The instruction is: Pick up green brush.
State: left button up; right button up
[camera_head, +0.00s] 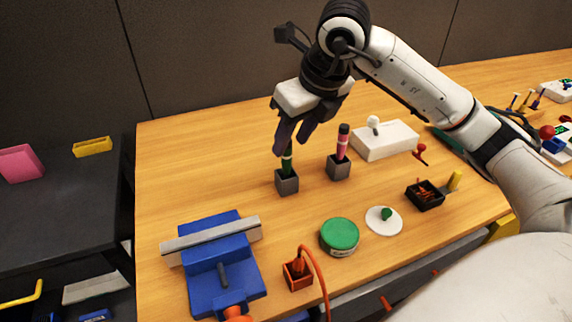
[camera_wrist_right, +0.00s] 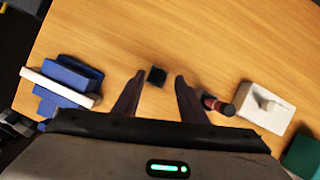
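The green brush (camera_head: 287,165) stands upright in a small grey square holder (camera_head: 287,184) on the wooden table. My right gripper (camera_head: 291,141) is above it, pointing down, with its two dark fingers spread apart. The left finger overlaps the top of the brush in the head view, so I cannot tell whether they touch. In the right wrist view a dark square block (camera_wrist_right: 156,76), which looks like the holder, lies between the fingertips (camera_wrist_right: 159,77); the brush is not distinct there. My left gripper is not in view.
A pink and dark brush (camera_head: 342,143) stands in a second grey holder (camera_head: 339,169) just right. A white trackball box (camera_head: 386,142) is behind it. Bare table lies left.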

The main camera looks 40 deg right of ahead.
aim_at(286, 154)
jog(key=x, duration=0.5)
jog(key=shift+s+a+f, duration=0.1)
jog(key=shift+s+f, duration=0.1)
jog(key=shift+c, duration=0.2)
grip_shut()
